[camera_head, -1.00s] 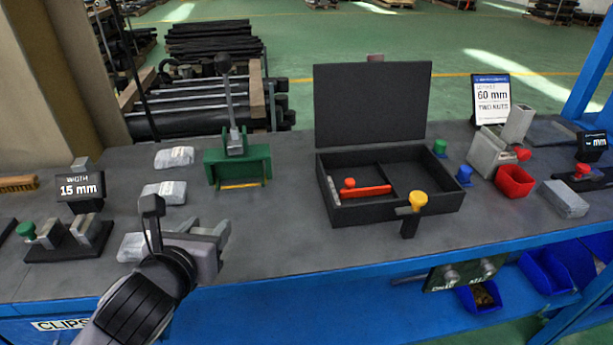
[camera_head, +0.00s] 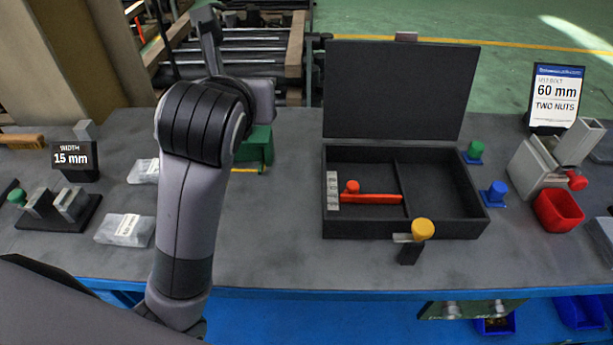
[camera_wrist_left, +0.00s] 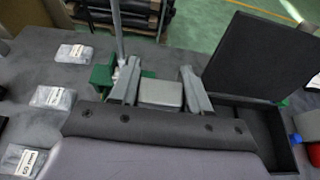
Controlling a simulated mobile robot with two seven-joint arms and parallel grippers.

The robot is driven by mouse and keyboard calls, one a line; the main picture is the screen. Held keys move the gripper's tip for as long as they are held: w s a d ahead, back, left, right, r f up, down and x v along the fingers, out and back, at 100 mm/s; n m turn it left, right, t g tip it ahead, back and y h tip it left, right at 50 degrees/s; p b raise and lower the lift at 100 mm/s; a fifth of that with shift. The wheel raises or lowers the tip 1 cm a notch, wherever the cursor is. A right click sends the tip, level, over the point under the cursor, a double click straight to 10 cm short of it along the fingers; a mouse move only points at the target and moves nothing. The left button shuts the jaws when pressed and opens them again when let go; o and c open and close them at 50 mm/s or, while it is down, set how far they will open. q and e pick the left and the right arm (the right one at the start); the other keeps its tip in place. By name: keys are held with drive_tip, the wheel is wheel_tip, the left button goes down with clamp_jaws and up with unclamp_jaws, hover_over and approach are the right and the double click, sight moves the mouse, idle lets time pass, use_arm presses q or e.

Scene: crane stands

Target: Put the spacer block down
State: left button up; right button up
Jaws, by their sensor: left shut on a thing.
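My left gripper (camera_wrist_left: 159,69) is shut on a plain grey block, the spacer block (camera_wrist_left: 160,94), seen between its two fingers in the left wrist view. In that view the block appears in front of the green toggle-clamp fixture (camera_wrist_left: 103,75), to the left of the open black box (camera_wrist_left: 265,60). I cannot tell how high the block is above the bench. In the head view my left arm hides the fingertips, the block and most of the green fixture (camera_head: 258,148). My right gripper is not in view.
The black box (camera_head: 460,222) holds a red tool (camera_head: 372,198); a yellow-knobbed clamp (camera_head: 422,230) stands at its front. Labelled packs (camera_head: 124,230) and a 15 mm stand (camera_head: 75,157) are at left. The grey bench between my arm and the box is clear.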

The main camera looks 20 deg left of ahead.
sight(266, 193)
use_arm(q)
wheel_tip(266, 193, down, 20)
drive_tip(key=b, duration=0.2)
drive_tip(key=shift+w+d+r+b, duration=0.15)
drive_tip(key=shift+r+b, duration=0.1)
drive_tip(key=shift+b, duration=0.15)
drive_tip(key=shift+f, duration=0.1)
drive_tip(key=o, duration=1.1)
